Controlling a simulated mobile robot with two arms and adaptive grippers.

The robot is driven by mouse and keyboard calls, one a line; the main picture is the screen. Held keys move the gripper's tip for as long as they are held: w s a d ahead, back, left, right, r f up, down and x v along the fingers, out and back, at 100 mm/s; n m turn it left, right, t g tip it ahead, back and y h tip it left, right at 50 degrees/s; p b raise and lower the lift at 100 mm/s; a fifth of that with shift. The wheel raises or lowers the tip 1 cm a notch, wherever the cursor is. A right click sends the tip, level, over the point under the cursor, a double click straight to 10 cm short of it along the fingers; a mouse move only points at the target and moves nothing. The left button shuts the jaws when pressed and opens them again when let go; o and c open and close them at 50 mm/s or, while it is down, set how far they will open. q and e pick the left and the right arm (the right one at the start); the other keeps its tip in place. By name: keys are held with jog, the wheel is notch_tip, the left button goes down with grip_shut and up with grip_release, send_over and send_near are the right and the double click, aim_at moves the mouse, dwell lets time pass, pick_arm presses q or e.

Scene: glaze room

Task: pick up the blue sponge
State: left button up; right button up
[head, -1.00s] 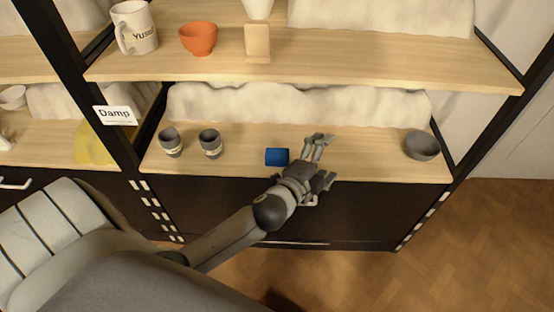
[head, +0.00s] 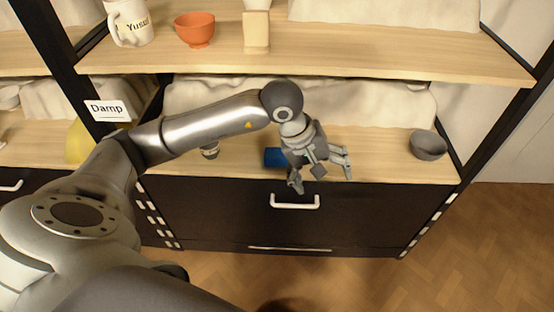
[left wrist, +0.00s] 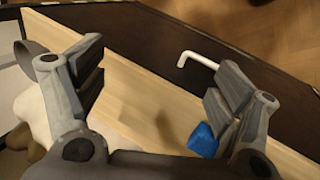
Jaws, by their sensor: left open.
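The blue sponge (head: 272,157) lies on the lower shelf near its front edge, partly hidden behind my left gripper in the head view. My left gripper (head: 321,178) is open and empty, just to the right of the sponge, with its fingers over the shelf's front edge. In the left wrist view, the sponge (left wrist: 202,140) shows beside the right finger of the open gripper (left wrist: 158,88), not between the fingers. I cannot tell whether that finger touches it. My right gripper is not in view.
A grey bowl (head: 428,145) stands at the shelf's right end. A grey cup (head: 210,151) shows below my left arm. The upper shelf (head: 380,62), with an orange bowl (head: 194,29) and a white mug (head: 130,22), overhangs behind. A drawer handle (head: 295,203) protrudes below.

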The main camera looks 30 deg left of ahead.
pick_arm(q)
jog(key=w+a+r+m+y, duration=0.15)
jog(key=a+y, duration=0.45)
jog(key=a, duration=0.7)
jog(key=b, duration=0.2)
send_over(277, 153)
jog(key=s+d, duration=0.1)
jog(key=s, duration=0.1)
notch_tip(277, 153, down, 4)
jog(key=shift+r+t, duration=0.25)
jog(key=shift+t, duration=0.15)
jog(key=b+x, duration=0.1)
jog(key=x, duration=0.4)
jog(key=shift+w, duration=0.1)
jog(key=shift+w+a+f, duration=0.15)
jog(key=shift+f, duration=0.2)
pick_arm(e)
jog(key=w+a+r+t+y, duration=0.1)
jog(key=w+a+r+t, duration=0.1)
jog(key=w, duration=0.4)
jog(key=w+a+r+t, duration=0.2)
jog(key=w+r+t, duration=0.2)
jog(key=w+t, duration=0.1)
jog(key=shift+w+r+y, duration=0.35)
jog(key=shift+w+y, duration=0.05)
jog(key=shift+w, duration=0.05)
pick_arm(q)
jog(key=shift+c, duration=0.3)
jog(key=c, duration=0.9)
